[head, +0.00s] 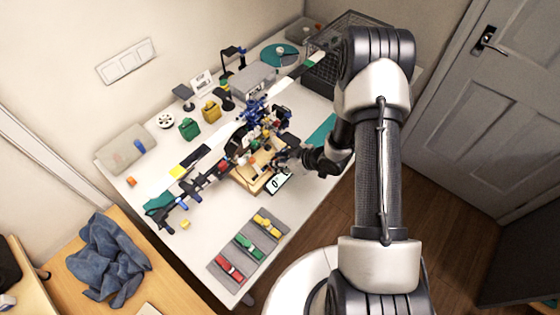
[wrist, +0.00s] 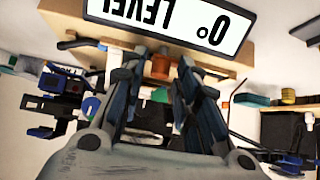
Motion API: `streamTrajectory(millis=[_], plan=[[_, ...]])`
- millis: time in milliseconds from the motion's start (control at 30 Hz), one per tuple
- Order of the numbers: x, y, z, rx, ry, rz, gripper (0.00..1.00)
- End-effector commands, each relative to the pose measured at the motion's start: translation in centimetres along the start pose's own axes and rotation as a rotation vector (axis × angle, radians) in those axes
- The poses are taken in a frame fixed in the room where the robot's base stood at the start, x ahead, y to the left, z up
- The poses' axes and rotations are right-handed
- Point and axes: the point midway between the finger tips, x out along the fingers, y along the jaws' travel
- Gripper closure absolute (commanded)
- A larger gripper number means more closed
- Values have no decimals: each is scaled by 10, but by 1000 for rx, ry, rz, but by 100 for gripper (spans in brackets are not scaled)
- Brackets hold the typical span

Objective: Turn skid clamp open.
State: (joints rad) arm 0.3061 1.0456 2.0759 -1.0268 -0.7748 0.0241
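My gripper (wrist: 160,72) reaches in at the wooden block in the middle of the table; in the head view the gripper (head: 283,157) is small and partly lost among dark parts. Its two dark fingers stand apart in the wrist view. A small orange-brown round piece (wrist: 161,66) shows between the fingertips, with narrow gaps to either side; I cannot tell whether it is the skid clamp or its knob. The wooden block (wrist: 262,52) carries a white "0° LEVEL" sign (wrist: 170,22), upside down in the wrist view. The sign also shows in the head view (head: 279,182).
A blue device (head: 256,110) stands close behind the wooden block (head: 248,178). A grey mat (head: 225,262) with red, green and yellow parts lies at the table's front. A wire crate (head: 322,80) stands at the back right.

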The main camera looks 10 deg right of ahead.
Motion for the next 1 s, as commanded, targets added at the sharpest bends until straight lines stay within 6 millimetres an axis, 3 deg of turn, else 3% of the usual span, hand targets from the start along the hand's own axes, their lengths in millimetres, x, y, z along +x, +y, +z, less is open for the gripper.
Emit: streamTrajectory(millis=[400, 1000], plan=[[0, 0, 0, 0, 0, 0, 100], [0, 2, -1, -97, 1, -98, 100]])
